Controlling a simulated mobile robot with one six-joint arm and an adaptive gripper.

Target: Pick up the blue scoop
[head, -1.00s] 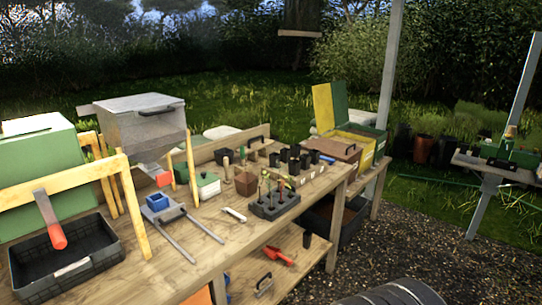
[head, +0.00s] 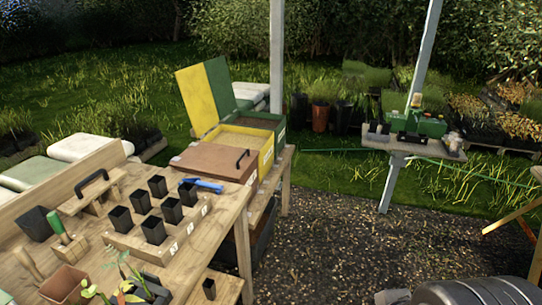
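A small blue object (head: 205,185), which looks like the blue scoop, lies near the far end of the wooden bench (head: 214,243). It is just in front of the brown-lidded box and beside the black pots. It is small in the picture, so its exact shape is hard to make out. My gripper is not in view.
Several black pots (head: 153,229) stand in a numbered wooden holder close to the scoop. A brown-lidded box (head: 213,163) and open yellow and green bins (head: 262,141) stand behind it. A terracotta pot (head: 64,285) is at the near left.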

